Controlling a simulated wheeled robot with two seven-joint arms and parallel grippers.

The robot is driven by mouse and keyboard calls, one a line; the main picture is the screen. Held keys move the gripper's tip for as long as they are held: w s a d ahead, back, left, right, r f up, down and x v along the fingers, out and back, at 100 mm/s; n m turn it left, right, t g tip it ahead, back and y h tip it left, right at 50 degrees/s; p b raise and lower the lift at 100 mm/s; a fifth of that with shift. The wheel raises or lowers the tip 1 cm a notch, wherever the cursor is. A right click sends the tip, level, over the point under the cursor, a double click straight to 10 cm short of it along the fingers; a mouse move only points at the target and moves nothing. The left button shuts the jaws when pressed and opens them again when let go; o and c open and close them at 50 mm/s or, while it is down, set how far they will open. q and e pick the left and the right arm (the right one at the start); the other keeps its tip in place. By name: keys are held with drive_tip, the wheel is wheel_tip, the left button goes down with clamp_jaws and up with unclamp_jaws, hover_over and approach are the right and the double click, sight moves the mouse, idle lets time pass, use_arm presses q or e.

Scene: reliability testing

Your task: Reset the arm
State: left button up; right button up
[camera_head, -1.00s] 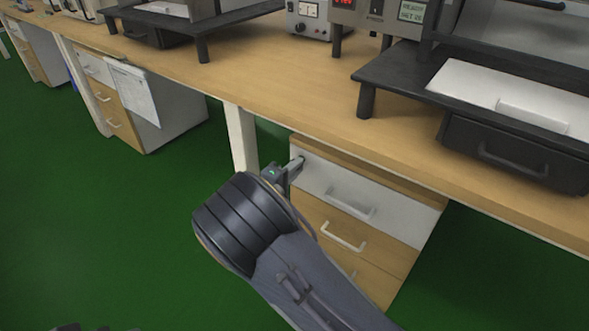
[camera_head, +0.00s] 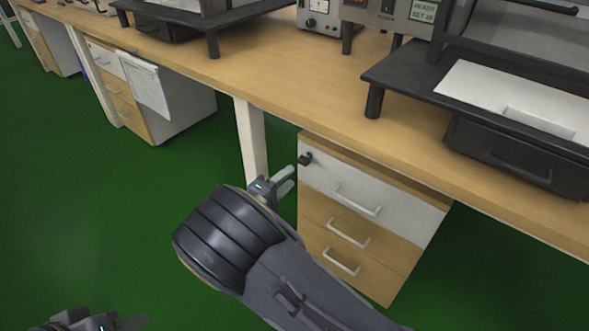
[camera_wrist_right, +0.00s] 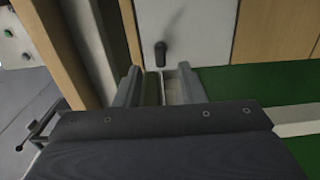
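My right arm comes in from the bottom of the head view. Its gripper (camera_head: 285,180) is in front of the drawer cabinet's left edge, below and left of the dark knob or key (camera_head: 305,159) on the white top drawer (camera_head: 340,190), and apart from it. In the right wrist view the gripper (camera_wrist_right: 160,84) shows two fingers with a gap and nothing between them; the dark knob (camera_wrist_right: 160,54) is just beyond the tips. My left gripper (camera_head: 130,321) shows only partly at the lower left of the head view; its finger gap is unclear.
The drawer cabinet (camera_head: 388,278) stands under the long wooden bench (camera_head: 300,95), its drawers looking closed. A white bench leg (camera_head: 251,140) is close to the right gripper. Black stands with equipment (camera_head: 400,70) are on the bench. The green floor (camera_head: 90,220) at left is clear.

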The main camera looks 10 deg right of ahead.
drive_tip(key=shift+s+a, duration=0.2)
drive_tip(key=shift+a, duration=0.05)
idle(0.3)
